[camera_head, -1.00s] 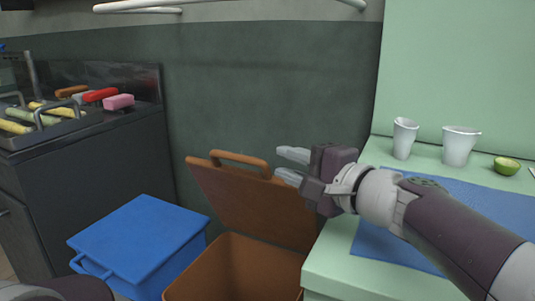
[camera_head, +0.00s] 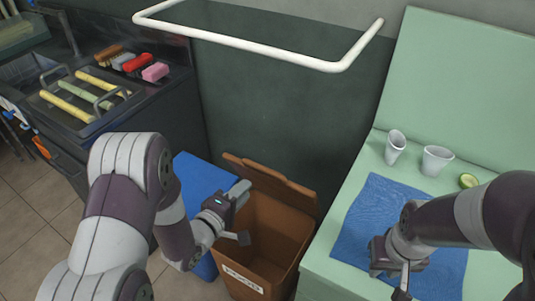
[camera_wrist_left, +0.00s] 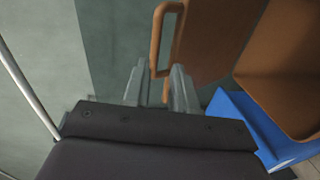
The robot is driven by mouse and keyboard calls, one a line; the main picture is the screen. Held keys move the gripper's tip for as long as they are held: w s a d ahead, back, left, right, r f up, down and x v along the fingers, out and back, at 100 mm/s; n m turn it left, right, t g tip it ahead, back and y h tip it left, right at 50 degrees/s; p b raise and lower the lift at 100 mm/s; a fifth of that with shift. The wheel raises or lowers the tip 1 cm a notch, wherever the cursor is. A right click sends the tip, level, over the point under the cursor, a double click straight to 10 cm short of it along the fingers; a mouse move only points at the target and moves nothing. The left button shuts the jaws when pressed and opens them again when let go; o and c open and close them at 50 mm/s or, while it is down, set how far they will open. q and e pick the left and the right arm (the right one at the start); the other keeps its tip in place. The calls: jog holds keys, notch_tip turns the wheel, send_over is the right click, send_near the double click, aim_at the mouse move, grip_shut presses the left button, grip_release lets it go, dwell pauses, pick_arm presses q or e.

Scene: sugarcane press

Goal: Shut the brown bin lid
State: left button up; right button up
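The brown bin (camera_head: 288,236) stands on the floor with its mouth open. Its brown lid (camera_head: 276,186) is tilted up at the back, towards the wall. My left gripper (camera_head: 243,213) is by the left side of the bin's opening, in front of the lid. In the left wrist view the lid (camera_wrist_left: 222,35) and its loop handle (camera_wrist_left: 156,45) lie just beyond my fingertips (camera_wrist_left: 157,75). These fingers are apart, with the handle's lower end showing between them; contact is not clear. My right gripper (camera_head: 402,275) points down over the blue mat; its finger gap is hidden.
A blue bin (camera_head: 195,172) stands left of the brown one, partly behind my left arm. The green counter (camera_head: 325,270) on the right bears a blue mat (camera_head: 355,225), two white cups (camera_head: 436,160) and a cut lime (camera_head: 468,181). A white rail (camera_head: 260,45) juts out above.

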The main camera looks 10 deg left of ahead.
pick_arm(q)
jog(key=shift+n, duration=0.4)
jog(key=x, duration=0.8)
jog(key=b+x, duration=0.1)
jog(key=x, duration=0.3)
jog(key=shift+w+d+r, duration=0.1)
jog(key=shift+w+r, duration=0.15)
jog(key=shift+w, duration=0.15)
grip_shut()
